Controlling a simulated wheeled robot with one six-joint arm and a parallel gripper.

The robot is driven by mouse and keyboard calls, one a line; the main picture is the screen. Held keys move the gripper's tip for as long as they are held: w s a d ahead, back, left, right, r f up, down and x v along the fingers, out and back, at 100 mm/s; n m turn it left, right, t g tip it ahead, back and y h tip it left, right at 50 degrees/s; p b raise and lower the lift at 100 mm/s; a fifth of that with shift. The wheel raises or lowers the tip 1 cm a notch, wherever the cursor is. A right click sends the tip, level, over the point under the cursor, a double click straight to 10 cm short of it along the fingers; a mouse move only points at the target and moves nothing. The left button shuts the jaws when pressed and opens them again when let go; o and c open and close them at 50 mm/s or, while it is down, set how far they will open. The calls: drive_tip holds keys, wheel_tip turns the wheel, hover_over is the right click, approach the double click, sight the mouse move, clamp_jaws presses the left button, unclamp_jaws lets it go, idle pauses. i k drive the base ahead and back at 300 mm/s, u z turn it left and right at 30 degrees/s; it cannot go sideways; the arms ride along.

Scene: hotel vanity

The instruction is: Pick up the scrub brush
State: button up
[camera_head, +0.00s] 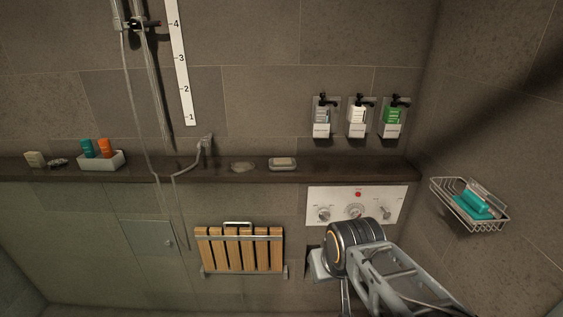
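A teal object with a pale grey part, which looks like the scrub brush (474,205), lies in a wire basket (484,224) on the right wall. It is small in view, so I cannot be sure of its kind. My gripper (327,278) is at the lower middle, to the left of the basket and lower in the picture, well apart from it. My wrist partly hides the gripper, and I cannot tell whether its fingers are open or shut.
A dark ledge (215,170) runs along the back wall with a soap dish (283,163) and a bottle caddy (101,161). Dispensers (357,118) hang above it. Below are a control panel (335,197) and a folded slatted seat (240,250). A hose hangs at left.

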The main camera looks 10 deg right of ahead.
sight(470, 202)
drive_tip(key=z, duration=1.25)
drive_tip(key=k, duration=0.3)
drive_tip(key=u, duration=0.6)
drive_tip(key=i, duration=0.25)
drive_tip(key=z, duration=0.2)
